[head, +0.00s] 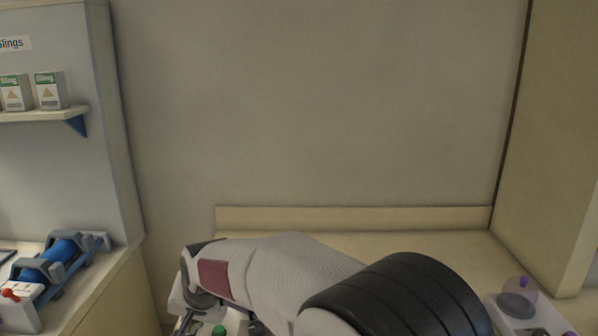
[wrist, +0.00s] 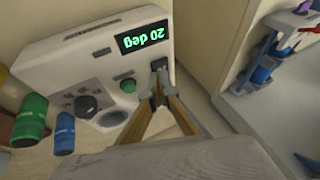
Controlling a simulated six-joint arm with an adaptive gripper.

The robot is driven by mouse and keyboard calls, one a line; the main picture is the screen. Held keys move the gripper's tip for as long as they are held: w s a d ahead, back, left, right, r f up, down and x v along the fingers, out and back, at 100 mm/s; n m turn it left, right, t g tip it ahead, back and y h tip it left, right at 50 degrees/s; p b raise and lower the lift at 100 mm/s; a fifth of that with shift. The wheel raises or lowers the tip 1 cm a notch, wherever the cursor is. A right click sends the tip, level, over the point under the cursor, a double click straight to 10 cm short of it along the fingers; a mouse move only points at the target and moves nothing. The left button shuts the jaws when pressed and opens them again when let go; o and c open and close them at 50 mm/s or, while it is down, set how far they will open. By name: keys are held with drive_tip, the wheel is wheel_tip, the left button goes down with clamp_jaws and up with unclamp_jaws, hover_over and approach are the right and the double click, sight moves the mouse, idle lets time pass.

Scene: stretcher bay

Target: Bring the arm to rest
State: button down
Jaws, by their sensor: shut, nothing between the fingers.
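My gripper (wrist: 158,88) is shut and empty in the wrist view. Its fingertips are over the right end of a white control panel (wrist: 65,57), close to a dark rocker or slot (wrist: 157,65); I cannot tell whether they touch it. The panel has a lit display (wrist: 143,37) that reads "20 deg" upside down, a green button (wrist: 123,86) and a black knob (wrist: 86,106). In the head view my arm (head: 290,268) lies across the bottom and hides most of the panel; the gripper's fingers cannot be made out there.
A green cylinder (wrist: 31,119) and a blue cylinder (wrist: 64,133) stand beside the panel. At left are a blue roller device (head: 58,260) and a shelf (head: 40,115) with small boxes. A white device (head: 530,315) stands at lower right. The wall behind is bare.

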drive_tip(key=shift+n+g+h, duration=0.6)
drive_tip(key=shift+n, duration=0.3)
drive_tip(key=s+d, duration=0.1)
drive_tip(key=d, duration=0.1)
drive_tip(key=s+d, duration=0.4)
drive_tip(key=d, duration=0.1)
drive_tip(key=shift+s+d+f, duration=0.1)
drive_tip(key=shift+s+f, duration=0.1)
drive_tip(key=s+d+r+h, duration=0.1)
drive_tip(key=s+d+r, duration=0.1)
drive_tip(key=s+d, duration=0.5)
drive_tip(key=s+d+r+m+t+h, duration=0.1)
drive_tip(key=s+d+r, duration=0.2)
drive_tip(key=s+d, duration=0.5)
drive_tip(key=s+d+r+m+t+h, duration=0.1)
drive_tip(key=s+d, duration=0.7)
drive_tip(key=d, duration=0.9)
drive_tip(key=shift+d+r, duration=0.3)
drive_tip(key=shift+r, duration=0.35)
